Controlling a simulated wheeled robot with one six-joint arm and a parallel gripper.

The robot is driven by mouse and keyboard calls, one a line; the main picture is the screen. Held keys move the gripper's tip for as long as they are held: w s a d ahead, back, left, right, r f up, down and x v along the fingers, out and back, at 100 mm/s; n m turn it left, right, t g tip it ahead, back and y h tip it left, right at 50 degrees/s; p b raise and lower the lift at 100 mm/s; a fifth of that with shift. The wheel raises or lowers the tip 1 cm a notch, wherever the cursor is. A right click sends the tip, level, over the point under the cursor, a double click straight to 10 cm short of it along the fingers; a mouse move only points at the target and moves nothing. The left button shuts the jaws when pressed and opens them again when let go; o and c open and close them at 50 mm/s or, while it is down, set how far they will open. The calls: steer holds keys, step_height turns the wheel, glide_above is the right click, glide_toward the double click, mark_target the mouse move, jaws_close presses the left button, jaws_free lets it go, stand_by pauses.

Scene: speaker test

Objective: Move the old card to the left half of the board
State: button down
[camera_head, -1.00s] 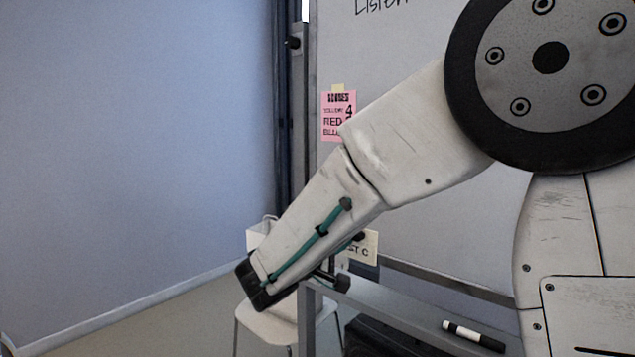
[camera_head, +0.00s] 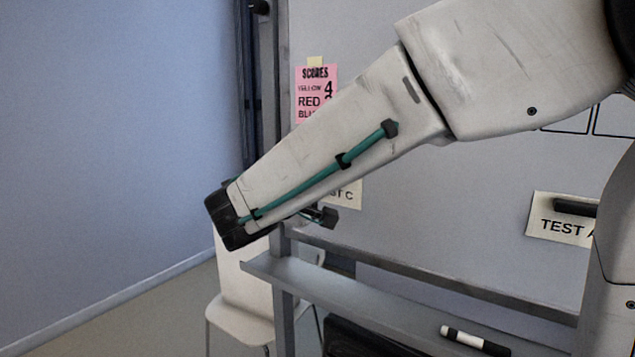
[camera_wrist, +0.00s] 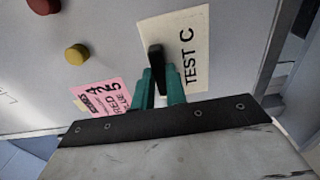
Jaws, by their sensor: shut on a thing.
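A cream card reading "TEST C" (camera_wrist: 191,40) shows in the wrist view, with a black bar (camera_wrist: 156,58) on it. The green fingers of my gripper (camera_wrist: 161,80) are shut on that bar. The "TEST C" card (camera_head: 350,194) is partly hidden behind my arm in the head view; whether it touches the board is unclear. A second card reading "TEST A" (camera_head: 548,232), with its own black bar (camera_head: 576,207), is on the white board (camera_head: 450,195) at the right. I cannot tell from the pictures which card is the old one.
A pink scores note (camera_head: 316,85) is on the board's left side; it also shows in the wrist view (camera_wrist: 108,94). A yellow magnet (camera_wrist: 76,54) and red magnet (camera_wrist: 43,5) are near it. A tray (camera_head: 350,300) with a marker (camera_head: 475,341) and a white chair (camera_head: 240,305) are below.

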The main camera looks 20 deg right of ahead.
steer(key=shift+x, duration=2.05)
steer(key=shift+w+d, duration=0.25)
steer(key=shift+d, duration=0.2)
steer(key=c, duration=0.9)
jaws_free()
steer(key=shift+c, duration=0.2)
steer(key=shift+s+a, duration=0.1)
steer(key=v, duration=0.7)
